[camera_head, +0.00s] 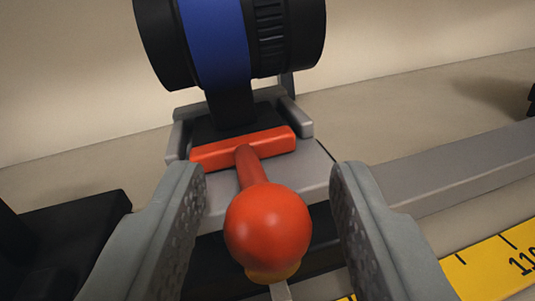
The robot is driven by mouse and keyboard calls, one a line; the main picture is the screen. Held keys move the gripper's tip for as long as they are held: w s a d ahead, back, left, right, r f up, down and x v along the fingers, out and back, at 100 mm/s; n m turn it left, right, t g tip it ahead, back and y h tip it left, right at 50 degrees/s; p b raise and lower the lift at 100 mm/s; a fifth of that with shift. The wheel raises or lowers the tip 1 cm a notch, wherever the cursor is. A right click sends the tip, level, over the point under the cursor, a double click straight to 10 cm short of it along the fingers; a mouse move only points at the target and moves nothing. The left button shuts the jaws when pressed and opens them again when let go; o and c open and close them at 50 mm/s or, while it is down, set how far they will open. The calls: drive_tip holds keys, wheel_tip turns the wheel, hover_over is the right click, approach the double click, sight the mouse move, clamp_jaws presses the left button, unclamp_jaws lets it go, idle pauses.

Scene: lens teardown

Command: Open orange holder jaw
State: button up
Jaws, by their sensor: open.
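The orange holder jaw (215,152) is a bar lying across the grey holder (318,170). An orange stem runs from the bar toward me and ends in a round orange knob (268,224). My gripper (270,190) is open, with one finger on each side of the knob and stem. Gaps show between the knob and both fingers. Behind the bar, a black lens with a blue band (215,40) rises above the holder on a black foot. The underside of the knob and the far side of the holder are hidden.
A grey rail (450,170) runs off to the right. A yellow scale (490,265) with black marks lies at the lower right. A black block (70,235) stands at the lower left. A small dark object shows at the right edge. The back wall is plain.

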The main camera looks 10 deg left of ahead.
drive_tip(key=shift+w, duration=0.25)
clamp_jaws()
drive_tip(key=shift+s+d, duration=0.25)
drive_tip(key=shift+s, duration=0.9)
unclamp_jaws()
drive_tip(key=shift+s, duration=0.1)
drive_tip(key=s, duration=1.7)
drive_tip(key=shift+d, duration=0.25)
